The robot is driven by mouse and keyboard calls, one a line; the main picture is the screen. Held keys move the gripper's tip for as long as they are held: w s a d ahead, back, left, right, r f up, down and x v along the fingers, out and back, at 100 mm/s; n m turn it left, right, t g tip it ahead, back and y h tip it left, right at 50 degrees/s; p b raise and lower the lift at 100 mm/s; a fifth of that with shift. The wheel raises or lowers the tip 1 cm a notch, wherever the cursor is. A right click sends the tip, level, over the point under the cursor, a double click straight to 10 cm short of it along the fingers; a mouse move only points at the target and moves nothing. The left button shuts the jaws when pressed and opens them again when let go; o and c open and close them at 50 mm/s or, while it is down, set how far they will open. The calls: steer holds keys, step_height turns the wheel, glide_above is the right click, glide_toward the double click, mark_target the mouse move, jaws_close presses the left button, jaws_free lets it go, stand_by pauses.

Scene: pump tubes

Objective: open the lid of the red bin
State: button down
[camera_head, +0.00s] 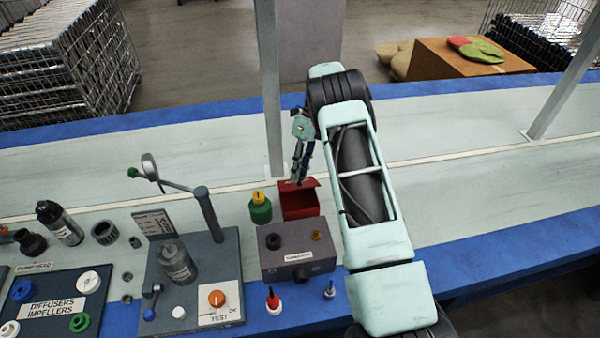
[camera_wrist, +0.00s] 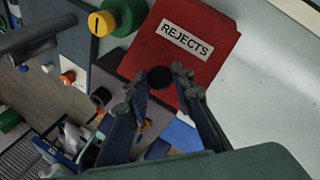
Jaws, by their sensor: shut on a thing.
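The red bin (camera_head: 301,207) stands on the bench behind the grey box in the head view. Its red lid (camera_wrist: 205,38) bears a white REJECTS label in the wrist view. A round black knob (camera_wrist: 160,79) sits at the lid's edge. My gripper (camera_wrist: 156,82) has one finger on each side of this knob and is shut on it. In the head view my gripper (camera_head: 297,180) reaches down to the bin's far side.
A green and yellow container (camera_head: 260,209) stands close to the bin's left. The grey box (camera_head: 297,250) is just in front. A test stand (camera_head: 190,270) with a tall lever is farther left. A grey post (camera_head: 268,90) rises behind. The pale bench is clear on the right.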

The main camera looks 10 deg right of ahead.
steer(key=shift+w+r, duration=0.1)
steer(key=shift+w, duration=0.15)
steer(key=shift+r+g, duration=0.1)
steer(key=shift+g, duration=0.3)
steer(key=c, duration=1.7)
jaws_free()
steer(key=shift+w, duration=0.1)
steer(key=shift+o, duration=0.2)
step_height(320, 180, up, 10)
